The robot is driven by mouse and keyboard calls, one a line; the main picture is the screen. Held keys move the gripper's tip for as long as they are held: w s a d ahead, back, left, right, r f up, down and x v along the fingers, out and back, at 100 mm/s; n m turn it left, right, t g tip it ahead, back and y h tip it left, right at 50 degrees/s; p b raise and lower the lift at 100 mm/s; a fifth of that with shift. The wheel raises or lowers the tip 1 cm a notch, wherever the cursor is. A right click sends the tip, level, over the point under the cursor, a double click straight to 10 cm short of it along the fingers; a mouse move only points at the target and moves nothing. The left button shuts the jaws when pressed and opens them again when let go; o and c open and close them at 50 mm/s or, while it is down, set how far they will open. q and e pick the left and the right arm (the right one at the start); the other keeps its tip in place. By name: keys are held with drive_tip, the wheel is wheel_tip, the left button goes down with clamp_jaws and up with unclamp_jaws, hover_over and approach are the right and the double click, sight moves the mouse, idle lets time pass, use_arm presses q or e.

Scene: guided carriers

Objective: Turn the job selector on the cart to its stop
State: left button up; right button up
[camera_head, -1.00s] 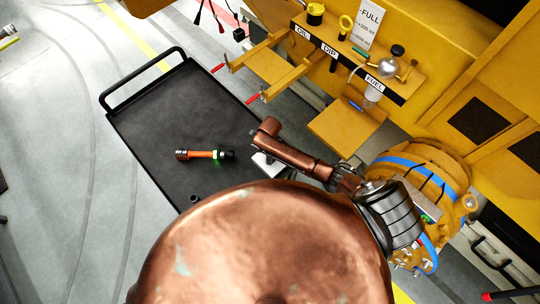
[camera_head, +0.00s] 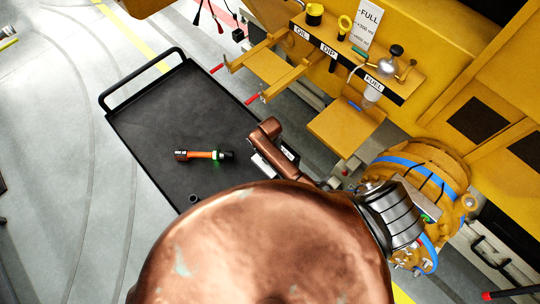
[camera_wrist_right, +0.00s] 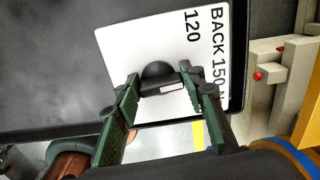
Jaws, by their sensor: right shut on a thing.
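The job selector is a black rounded knob (camera_wrist_right: 157,72) with a pale-marked bar on a white plate (camera_wrist_right: 120,45) printed "BACK 150" and "120". My right gripper (camera_wrist_right: 161,84) has its green-padded fingers on either side of the knob and is shut on it. In the head view part of the white plate (camera_head: 265,166) shows at the near right edge of the dark cart (camera_head: 150,120). My copper arm hides the knob and the right gripper there. My left gripper is not in view.
An orange and black tool (camera_head: 203,155) with a green glow lies on the cart top, with a small dark round part (camera_head: 193,198) near the front. The yellow machine (camera_head: 430,60) with its OIL, DIP and FUEL shelf stands to the right.

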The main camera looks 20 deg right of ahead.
drive_tip(key=shift+s+a+m, duration=0.1)
drive_tip(key=shift+a+m, duration=0.05)
drive_tip(key=shift+m, duration=0.25)
drive_tip(key=o, duration=1.2)
drive_tip(key=shift+d, duration=0.2)
wheel_tip(320, 180, up, 12)
drive_tip(key=shift+r, duration=0.1)
